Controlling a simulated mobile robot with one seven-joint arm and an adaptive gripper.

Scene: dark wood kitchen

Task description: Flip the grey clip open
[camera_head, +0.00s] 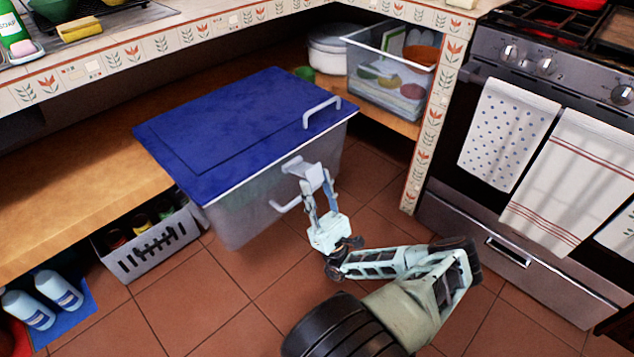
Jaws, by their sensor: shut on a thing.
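A large grey bin (240,215) with a blue lid (230,130) stands on the tiled floor, with the lid down. The grey clip (296,164) is on the bin's front side, just below the lid edge, and sticks out toward my gripper. My gripper (318,187) reaches up to the clip from below and is shut on its outer end. The fingers hide part of the clip. A pale handle (321,112) is on the lid, and another pale bar (285,206) shows on the bin's side, left of my fingers.
The oven (490,215) with hanging towels is right. Floor in front is clear.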

